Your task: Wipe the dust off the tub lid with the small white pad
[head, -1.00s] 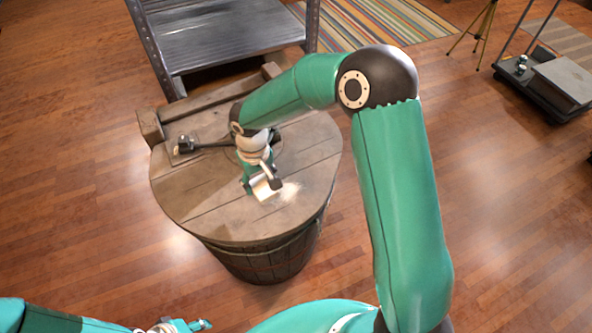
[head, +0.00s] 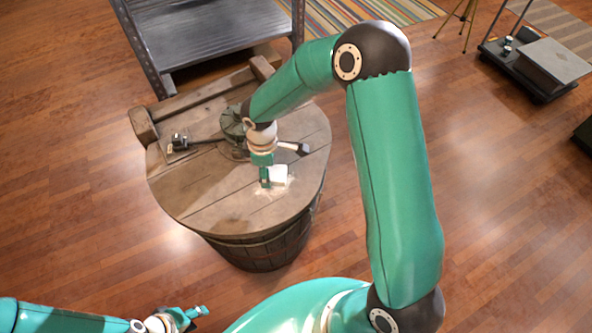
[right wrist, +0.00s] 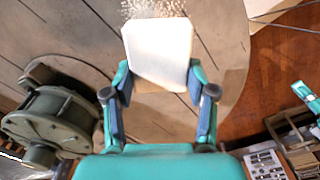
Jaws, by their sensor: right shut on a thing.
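The round wooden tub lid (head: 215,205) tops a dark wooden tub (head: 265,248). My right gripper (head: 271,180) is over the lid's right half, shut on the small white pad (head: 279,175). In the right wrist view the pad (right wrist: 158,52) sits between both fingers of the gripper (right wrist: 160,88), its flat face towards the camera. Pale dust (right wrist: 150,8) lies on the lid just beyond the pad's far edge. Whether the pad touches the lid is hard to tell. My left gripper (head: 190,317) is low at the bottom edge, away from the tub; its finger gap is unclear.
A green, reel-like device (right wrist: 60,115) stands on the lid beside my right gripper. A small dark fitting (head: 178,142) sits at the lid's left. A grey metal shelf (head: 210,35) stands behind the tub. A low cart (head: 540,65) is far right; open floor lies between.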

